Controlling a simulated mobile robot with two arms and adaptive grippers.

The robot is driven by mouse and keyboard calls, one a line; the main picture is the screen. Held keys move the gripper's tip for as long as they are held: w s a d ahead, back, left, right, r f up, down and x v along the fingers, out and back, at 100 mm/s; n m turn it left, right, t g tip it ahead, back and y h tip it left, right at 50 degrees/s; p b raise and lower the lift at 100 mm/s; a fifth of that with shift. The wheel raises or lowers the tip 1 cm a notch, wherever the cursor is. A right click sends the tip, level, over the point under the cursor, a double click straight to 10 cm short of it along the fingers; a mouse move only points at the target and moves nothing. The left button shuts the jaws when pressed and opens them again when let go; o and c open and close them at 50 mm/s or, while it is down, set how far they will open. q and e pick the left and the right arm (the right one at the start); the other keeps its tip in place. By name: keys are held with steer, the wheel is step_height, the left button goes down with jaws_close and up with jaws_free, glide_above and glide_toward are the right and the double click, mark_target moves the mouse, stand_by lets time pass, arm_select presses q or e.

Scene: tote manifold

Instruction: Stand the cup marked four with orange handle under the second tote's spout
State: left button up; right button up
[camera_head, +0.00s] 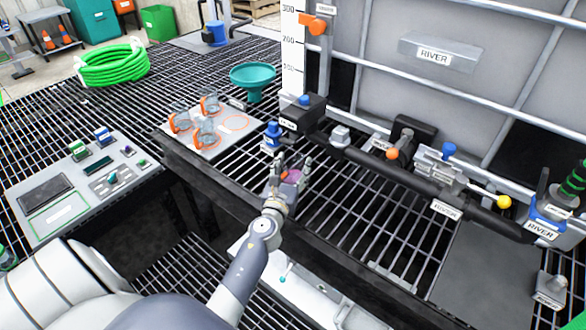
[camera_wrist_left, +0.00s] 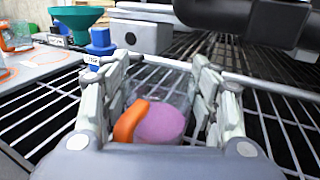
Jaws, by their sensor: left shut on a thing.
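My left gripper (camera_head: 286,170) is shut on a clear cup with an orange handle (camera_wrist_left: 158,118). In the left wrist view its fingers (camera_wrist_left: 160,78) are on both sides of the cup, and something pink shows inside or at its bottom. The cup's mark cannot be read. In the head view the cup (camera_head: 293,176) is over the grating, in front of the dark pipe (camera_head: 370,163) and its valves. A large grey tote (camera_head: 400,85) labelled RIVER stands behind the pipe. Which spout belongs to the second tote cannot be told. My right gripper is out of view.
Several clear cups with orange handles (camera_head: 207,133) stand on a grey mat (camera_head: 222,146) with orange rings. A blue-topped fitting (camera_head: 272,137) and a teal funnel (camera_head: 253,76) are near it. A control panel (camera_head: 85,185) lies at left.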

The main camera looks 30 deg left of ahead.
arm_select(q)
steer(key=shift+f, duration=0.2)
steer(key=o, duration=1.2)
steer(key=shift+o, duration=0.2)
steer(key=shift+r, duration=0.2)
steer(key=shift+s, duration=0.2)
steer(key=b+v, duration=0.1)
steer(key=v, duration=1)
steer(key=shift+s+b, duration=0.3)
